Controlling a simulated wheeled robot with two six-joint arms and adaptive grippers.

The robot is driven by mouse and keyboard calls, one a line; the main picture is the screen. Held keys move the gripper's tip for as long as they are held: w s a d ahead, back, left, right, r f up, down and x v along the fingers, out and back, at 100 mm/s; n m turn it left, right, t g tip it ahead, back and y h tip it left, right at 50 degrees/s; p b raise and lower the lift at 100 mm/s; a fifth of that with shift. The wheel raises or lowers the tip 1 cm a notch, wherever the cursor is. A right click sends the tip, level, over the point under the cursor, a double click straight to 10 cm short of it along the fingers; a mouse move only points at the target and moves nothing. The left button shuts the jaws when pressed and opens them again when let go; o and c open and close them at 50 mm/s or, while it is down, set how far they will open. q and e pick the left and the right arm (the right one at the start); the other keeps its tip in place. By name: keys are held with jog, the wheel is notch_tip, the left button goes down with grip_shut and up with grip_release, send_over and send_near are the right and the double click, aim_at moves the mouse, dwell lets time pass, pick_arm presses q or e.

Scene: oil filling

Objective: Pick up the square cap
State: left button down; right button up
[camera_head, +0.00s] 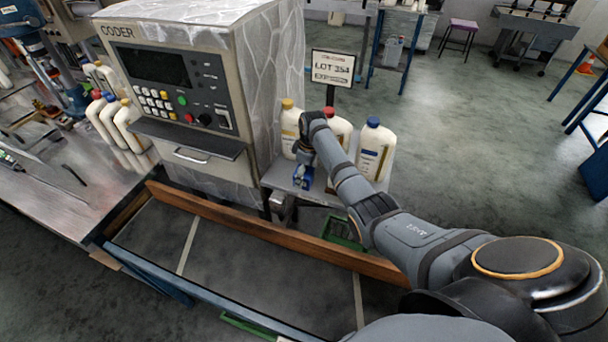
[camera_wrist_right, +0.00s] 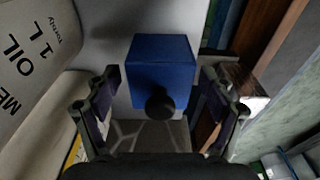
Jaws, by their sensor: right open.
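The square cap (camera_wrist_right: 160,62) appears in the right wrist view as a blue block with a round black knob on its near side. It lies between the two spread fingers of my right gripper (camera_wrist_right: 157,90), with gaps showing on both sides. In the head view my right gripper (camera_head: 304,165) is low in front of the white bottles, and a small blue patch of the cap (camera_head: 303,179) shows by it. My left gripper is not in view.
White oil bottles with yellow (camera_head: 288,125) and blue (camera_head: 373,150) caps stand close behind my right gripper, with another between them. The coder machine (camera_head: 180,85) stands to the left. A wooden rail (camera_head: 270,232) runs in front. A LOT sign (camera_head: 332,68) stands behind the bottles.

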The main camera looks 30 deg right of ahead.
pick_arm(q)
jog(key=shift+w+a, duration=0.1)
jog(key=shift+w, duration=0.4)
pick_arm(e)
jog(key=c, duration=1.2)
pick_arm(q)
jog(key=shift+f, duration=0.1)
pick_arm(e)
jog(key=shift+r, duration=0.15)
jog(key=shift+c, duration=0.2)
